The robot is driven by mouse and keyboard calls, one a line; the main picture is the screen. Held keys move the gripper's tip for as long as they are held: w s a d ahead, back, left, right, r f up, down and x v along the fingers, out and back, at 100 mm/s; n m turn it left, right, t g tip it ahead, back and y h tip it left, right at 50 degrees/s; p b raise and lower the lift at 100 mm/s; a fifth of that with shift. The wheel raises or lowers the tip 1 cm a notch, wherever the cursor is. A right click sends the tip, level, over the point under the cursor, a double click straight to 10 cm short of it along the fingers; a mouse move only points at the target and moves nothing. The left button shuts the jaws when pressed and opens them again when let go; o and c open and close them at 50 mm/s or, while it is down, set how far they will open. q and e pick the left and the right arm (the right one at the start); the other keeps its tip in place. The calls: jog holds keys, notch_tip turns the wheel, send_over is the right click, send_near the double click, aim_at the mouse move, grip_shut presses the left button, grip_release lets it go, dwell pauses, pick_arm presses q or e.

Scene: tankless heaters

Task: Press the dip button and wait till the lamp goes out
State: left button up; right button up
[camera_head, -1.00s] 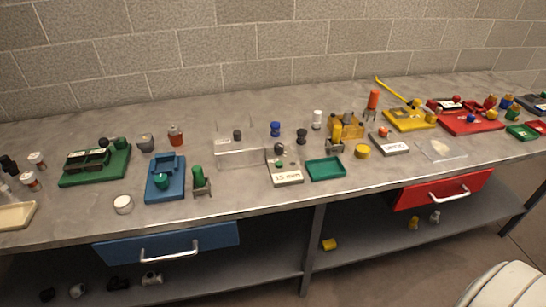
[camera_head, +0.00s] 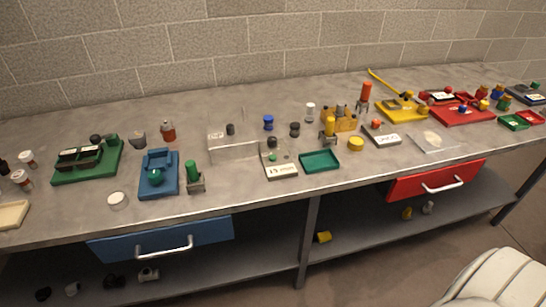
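None of the several fixtures on the bench can be told for certain as the one with the dip button, and no lit lamp can be made out. A blue fixture (camera_head: 158,163) with a green ball-shaped part (camera_head: 156,178) stands left of the middle. A pale labelled block (camera_head: 280,171) with a small green knob (camera_head: 273,157) stands near the middle. Another pale labelled block (camera_head: 386,140) with a red-orange knob (camera_head: 376,124) stands right of the middle. Neither of my grippers is in view.
A green fixture (camera_head: 88,165) stands at the left, a clear box (camera_head: 235,150) and a teal tray (camera_head: 320,161) near the middle, yellow (camera_head: 402,112) and red (camera_head: 462,114) fixtures at the right. Blue (camera_head: 160,241) and red (camera_head: 435,180) drawers hang below. A white rounded shape fills the lower right corner.

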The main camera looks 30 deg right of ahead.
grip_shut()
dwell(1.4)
